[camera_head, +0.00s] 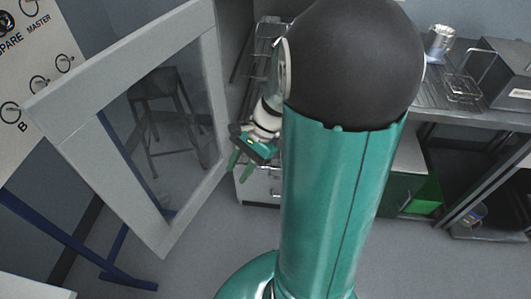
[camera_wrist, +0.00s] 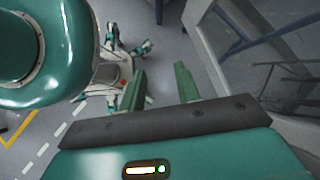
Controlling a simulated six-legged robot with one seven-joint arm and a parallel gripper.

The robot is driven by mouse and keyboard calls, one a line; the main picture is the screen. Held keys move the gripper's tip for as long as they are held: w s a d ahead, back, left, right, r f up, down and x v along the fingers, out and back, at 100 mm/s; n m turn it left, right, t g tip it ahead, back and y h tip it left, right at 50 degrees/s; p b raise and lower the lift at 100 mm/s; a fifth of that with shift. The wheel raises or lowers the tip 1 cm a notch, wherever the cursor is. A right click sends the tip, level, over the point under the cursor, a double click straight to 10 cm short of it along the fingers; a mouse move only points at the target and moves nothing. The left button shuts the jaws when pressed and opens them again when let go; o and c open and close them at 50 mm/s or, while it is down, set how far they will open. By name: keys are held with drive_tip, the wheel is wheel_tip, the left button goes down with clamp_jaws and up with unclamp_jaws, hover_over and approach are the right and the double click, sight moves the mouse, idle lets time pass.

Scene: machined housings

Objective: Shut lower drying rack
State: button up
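The drying cabinet's door (camera_head: 62,112), with a pale frame and a glass pane, stands wide open at the left of the head view. Metal wire rack parts (camera_head: 266,38) show in the gap beside my arm. My arm hides most of the cabinet's inside, and I cannot tell the lower rack apart or how far out it is. My gripper (camera_head: 241,165) hangs between the door and my arm, in front of the drawer fronts. In the wrist view my gripper (camera_wrist: 160,88) has its two green fingers apart, with nothing between them.
A dark stool (camera_head: 165,115) shows in the door's glass. A metal bench (camera_head: 460,100) with a cup (camera_head: 439,42) and a grey box (camera_head: 503,75) stands at the right. The door's frame (camera_wrist: 212,60) is close on the right in the wrist view. Grey floor is clear below.

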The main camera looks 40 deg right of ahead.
drive_tip(key=s+d+f+m+t+y, duration=0.1)
drive_tip(key=d+f+m+t+y, duration=0.4)
drive_tip(key=d+f+m+t, duration=0.7)
drive_tip(key=s+d+f+m+t+h, duration=0.4)
drive_tip(key=s+d+f+m+h, duration=0.15)
drive_tip(key=f+m, duration=0.6)
drive_tip(key=s+d+f+m+t+h, duration=0.35)
drive_tip(key=f+m+h, duration=0.4)
drive_tip(key=m, duration=0.65)
drive_tip(key=shift+n+g, duration=0.25)
drive_tip(key=w, duration=0.4)
drive_tip(key=w+r, duration=0.1)
drive_tip(key=w, duration=0.8)
drive_tip(key=shift+w+d+r, duration=0.15)
drive_tip(key=shift+w+d, duration=0.1)
drive_tip(key=shift+d, duration=0.1)
drive_tip(key=shift+c, duration=0.4)
clamp_jaws()
